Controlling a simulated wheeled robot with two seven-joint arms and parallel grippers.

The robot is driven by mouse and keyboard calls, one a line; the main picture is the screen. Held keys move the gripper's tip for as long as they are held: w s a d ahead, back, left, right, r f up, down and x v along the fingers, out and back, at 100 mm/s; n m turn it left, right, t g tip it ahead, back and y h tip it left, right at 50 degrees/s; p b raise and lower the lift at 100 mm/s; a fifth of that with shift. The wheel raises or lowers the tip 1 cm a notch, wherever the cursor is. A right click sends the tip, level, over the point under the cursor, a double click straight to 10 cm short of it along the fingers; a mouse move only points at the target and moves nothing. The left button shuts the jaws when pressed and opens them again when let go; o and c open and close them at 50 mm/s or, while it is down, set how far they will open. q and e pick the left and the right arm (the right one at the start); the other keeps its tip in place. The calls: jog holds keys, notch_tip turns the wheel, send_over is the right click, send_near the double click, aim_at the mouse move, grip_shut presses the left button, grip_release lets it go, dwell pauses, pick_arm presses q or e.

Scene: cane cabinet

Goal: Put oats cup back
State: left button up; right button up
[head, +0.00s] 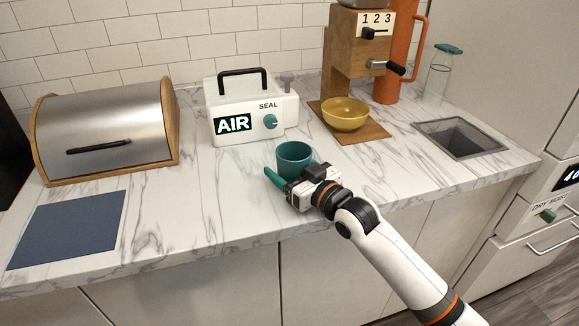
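A teal cup (295,155) stands upright on the marble counter, in front of the white box marked AIR and SEAL. My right gripper (287,174), with teal fingers, is at the cup's near side. One finger shows to the left of the cup; the other is mostly hidden by the cup and the gripper body. I cannot tell whether the fingers touch the cup. What is in the cup is not visible. My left gripper is not in view.
The white AIR box (247,112) stands behind the cup. A yellow bowl (345,113) sits on the wooden dispenser's base (377,132). A bread box (105,130) and a blue mat (68,230) are at left. A square opening (462,138) is at right. Counter left of the cup is clear.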

jog(key=shift+o, duration=0.4)
jog(key=shift+r, duration=0.1)
jog(key=shift+s+d, duration=0.1)
jog(key=shift+d, duration=0.05)
jog(key=v, duration=1.1)
jog(key=shift+s+d+r, duration=0.1)
jog(key=shift+s+d, duration=0.1)
jog(key=shift+s, duration=0.05)
